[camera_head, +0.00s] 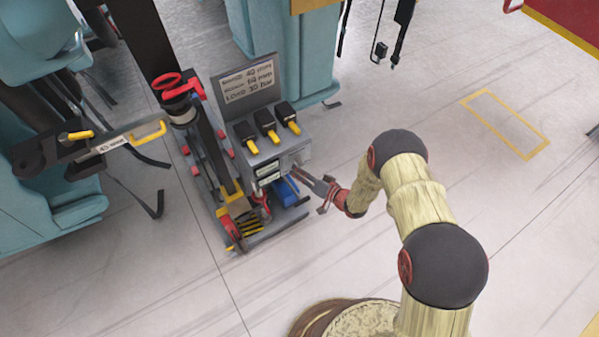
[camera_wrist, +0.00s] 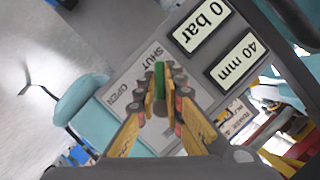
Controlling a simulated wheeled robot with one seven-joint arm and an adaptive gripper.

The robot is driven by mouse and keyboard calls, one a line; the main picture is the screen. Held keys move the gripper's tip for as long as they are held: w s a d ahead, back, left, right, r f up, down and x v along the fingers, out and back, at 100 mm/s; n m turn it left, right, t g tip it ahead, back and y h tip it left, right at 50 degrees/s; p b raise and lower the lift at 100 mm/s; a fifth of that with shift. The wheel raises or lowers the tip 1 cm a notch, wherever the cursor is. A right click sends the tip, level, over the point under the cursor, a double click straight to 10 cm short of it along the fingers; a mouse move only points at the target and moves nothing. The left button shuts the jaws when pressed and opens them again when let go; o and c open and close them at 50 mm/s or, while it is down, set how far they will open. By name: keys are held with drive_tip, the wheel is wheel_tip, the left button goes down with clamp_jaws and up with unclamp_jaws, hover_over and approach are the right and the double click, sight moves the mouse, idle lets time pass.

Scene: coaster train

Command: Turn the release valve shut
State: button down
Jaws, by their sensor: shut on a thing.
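The release valve shows in the wrist view as a green handle (camera_wrist: 159,72) on a grey panel (camera_wrist: 205,77), with a "SHUT" label above left of it and an "OPEN" label farther down left. My gripper (camera_wrist: 160,88) has its fingers closed on both sides of the green handle. The fingers hide much of the handle, so I cannot tell exactly which label it points to. In the head view my gripper (camera_head: 302,173) reaches the lower right face of the grey control box (camera_head: 262,155); the valve is too small to make out there.
Two displays, "0 bar" (camera_wrist: 200,27) and "40 mm" (camera_wrist: 237,58), sit beside the valve. Yellow-tipped black switches (camera_head: 265,121) and a sign (camera_head: 246,82) top the box. A red-handled post (camera_head: 180,100) stands left.

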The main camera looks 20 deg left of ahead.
drive_tip(key=shift+r, duration=0.1)
idle(0.3)
drive_tip(key=shift+w, duration=0.1)
drive_tip(key=c, duration=2)
unclamp_jaws()
drive_tip(key=shift+o, duration=0.5)
drive_tip(key=v, duration=1.2)
